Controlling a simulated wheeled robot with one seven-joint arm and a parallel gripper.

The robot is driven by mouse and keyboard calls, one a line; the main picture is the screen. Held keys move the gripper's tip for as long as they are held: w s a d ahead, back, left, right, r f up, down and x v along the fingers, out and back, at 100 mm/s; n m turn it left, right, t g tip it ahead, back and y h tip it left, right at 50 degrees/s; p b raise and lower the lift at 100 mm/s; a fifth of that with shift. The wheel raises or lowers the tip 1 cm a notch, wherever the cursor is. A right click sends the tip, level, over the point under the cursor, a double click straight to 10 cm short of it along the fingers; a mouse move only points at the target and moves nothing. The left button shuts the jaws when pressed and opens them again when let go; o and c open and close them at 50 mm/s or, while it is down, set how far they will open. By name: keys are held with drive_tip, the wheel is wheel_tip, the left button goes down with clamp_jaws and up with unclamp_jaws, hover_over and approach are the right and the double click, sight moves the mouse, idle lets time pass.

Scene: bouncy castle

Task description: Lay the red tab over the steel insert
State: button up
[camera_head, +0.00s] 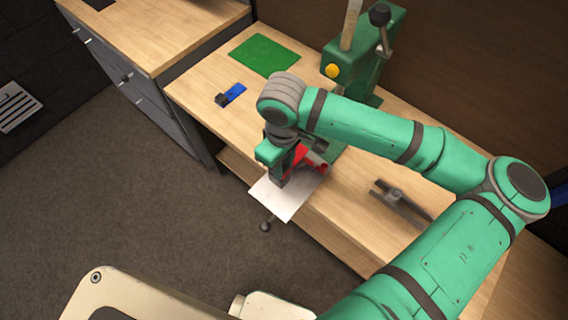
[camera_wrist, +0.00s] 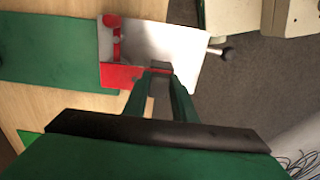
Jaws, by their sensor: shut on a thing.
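My gripper (camera_wrist: 160,75) is shut on the red tab (camera_wrist: 122,76), at the right end of its strip in the wrist view. In the head view my gripper (camera_head: 281,180) is over the bench's front edge, with red parts (camera_head: 321,166) beside it. A pale flat plate (camera_wrist: 170,40) lies under the fingers and shows in the head view too (camera_head: 287,200). A red upright piece (camera_wrist: 115,35) stands at the plate's left side. I cannot tell which part is the steel insert; the fingers hide part of the area.
A green press (camera_head: 350,65) stands at the back of the wooden bench (camera_head: 210,75). A green mat (camera_head: 264,56) and a blue-and-black item (camera_head: 231,95) lie to the left. A dark tool (camera_head: 402,201) lies to the right. A black knob (camera_head: 265,226) sticks out below the plate.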

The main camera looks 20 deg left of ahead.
drive_tip(key=o, duration=1.1)
drive_tip(key=shift+w, duration=0.1)
wheel_tip(320, 180, up, 11)
drive_tip(key=shift+f, duration=0.1)
drive_tip(key=shift+a, duration=0.1)
